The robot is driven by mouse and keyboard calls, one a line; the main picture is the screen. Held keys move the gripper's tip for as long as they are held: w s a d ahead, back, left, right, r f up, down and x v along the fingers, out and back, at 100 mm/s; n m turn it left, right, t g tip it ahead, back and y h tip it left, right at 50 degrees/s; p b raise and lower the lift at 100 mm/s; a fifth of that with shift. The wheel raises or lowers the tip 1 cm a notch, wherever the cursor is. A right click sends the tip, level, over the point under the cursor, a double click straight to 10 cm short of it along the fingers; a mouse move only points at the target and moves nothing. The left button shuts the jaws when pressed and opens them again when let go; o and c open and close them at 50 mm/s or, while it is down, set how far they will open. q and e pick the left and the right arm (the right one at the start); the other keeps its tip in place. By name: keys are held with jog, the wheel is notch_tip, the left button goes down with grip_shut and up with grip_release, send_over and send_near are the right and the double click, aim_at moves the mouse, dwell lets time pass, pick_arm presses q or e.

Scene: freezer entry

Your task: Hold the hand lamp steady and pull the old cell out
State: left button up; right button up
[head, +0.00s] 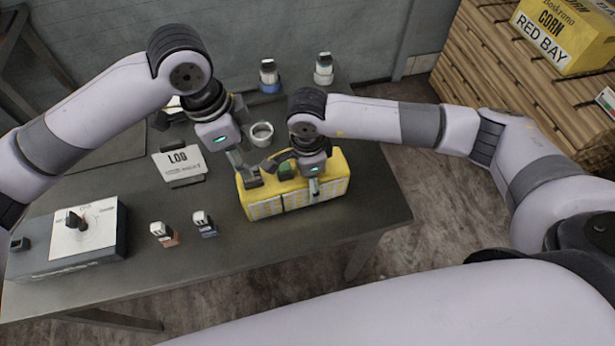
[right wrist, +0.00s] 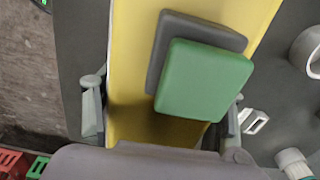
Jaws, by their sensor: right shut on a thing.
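The yellow hand lamp (head: 325,172) lies on the grey table, its pale panelled side facing me. My right gripper (head: 313,186) is shut across the lamp's right part; in the right wrist view its fingers lie on both sides of the yellow body (right wrist: 135,75). A green block (right wrist: 205,82) sits on the lamp's top over a dark grey piece (right wrist: 175,35); the green also shows in the head view (head: 287,170). I cannot tell whether it is the old cell. My left gripper (head: 246,170) is at the lamp's left end; its finger gap is unclear.
A switch box (head: 95,232) is at left.

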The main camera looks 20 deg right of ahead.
pick_arm(q)
jog(key=shift+d+f, duration=0.25)
jog(key=shift+f, duration=1.15)
jog(key=shift+d+f, duration=0.2)
jog(key=shift+f, duration=1.2)
grip_shut()
